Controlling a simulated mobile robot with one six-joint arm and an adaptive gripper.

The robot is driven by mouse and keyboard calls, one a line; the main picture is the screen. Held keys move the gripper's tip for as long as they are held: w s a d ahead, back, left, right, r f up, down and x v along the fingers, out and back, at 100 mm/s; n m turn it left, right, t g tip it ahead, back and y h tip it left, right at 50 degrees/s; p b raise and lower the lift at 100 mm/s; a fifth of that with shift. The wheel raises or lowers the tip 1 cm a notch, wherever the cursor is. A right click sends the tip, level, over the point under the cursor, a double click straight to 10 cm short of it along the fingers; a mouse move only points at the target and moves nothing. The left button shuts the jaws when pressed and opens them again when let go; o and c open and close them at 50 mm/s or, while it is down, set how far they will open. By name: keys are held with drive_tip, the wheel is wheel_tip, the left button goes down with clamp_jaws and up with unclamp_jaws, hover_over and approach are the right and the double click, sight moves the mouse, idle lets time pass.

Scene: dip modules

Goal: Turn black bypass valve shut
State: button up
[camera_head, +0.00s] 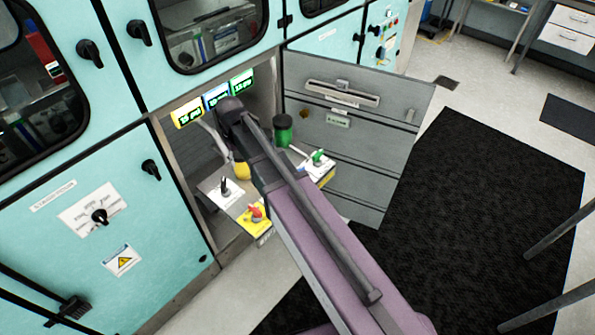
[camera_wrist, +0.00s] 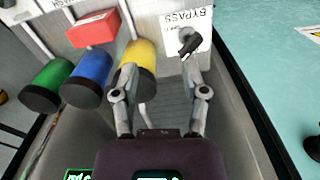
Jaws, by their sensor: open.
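The black bypass valve (camera_wrist: 190,42) is a small black lever handle on a white plate (camera_wrist: 174,20) marked BYPASS in the wrist view. In the head view the black handle (camera_head: 224,188) stands on its white plate inside the open cabinet bay. My gripper (camera_wrist: 160,78) is open and empty in the wrist view. Its right finger is close to the black handle in the picture; I cannot tell whether they touch. The left finger overlaps the yellow cylinder (camera_wrist: 139,56). In the head view my arm hides the gripper's fingers.
Blue (camera_wrist: 88,76) and green (camera_wrist: 50,84) cylinders stand beside the yellow one. A red valve handle (camera_head: 256,210) and a green one (camera_head: 318,156) are near the black valve. Lit displays (camera_head: 215,97) hang above. An open grey door (camera_head: 352,125) bounds the bay's right side.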

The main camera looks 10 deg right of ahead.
drive_tip(key=s+d+m, duration=0.2)
drive_tip(key=s+d, duration=0.3)
drive_tip(key=d, duration=0.3)
drive_tip(key=s+d+r+m, duration=0.1)
drive_tip(key=s+d+m, duration=0.1)
drive_tip(key=s+d, duration=0.3)
drive_tip(key=d+p, duration=0.1)
drive_tip(key=d, duration=0.2)
drive_tip(key=shift+s, duration=0.25)
drive_tip(key=o, duration=0.6)
drive_tip(key=w+a+n, duration=0.7)
drive_tip(key=w+a, duration=0.1)
drive_tip(key=a, duration=0.2)
drive_tip(key=shift+w+a+f+b, duration=0.15)
drive_tip(key=shift+a+f+b, duration=0.15)
drive_tip(key=shift+f+b, duration=0.15)
drive_tip(key=n, duration=0.8)
hover_over(223, 183)
drive_tip(key=shift+f, duration=0.2)
drive_tip(key=shift+f+b, duration=0.2)
drive_tip(key=shift+b, duration=0.25)
wheel_tip(223, 183, down, 14)
drive_tip(key=b, duration=1.3)
drive_tip(key=shift+r, duration=0.25)
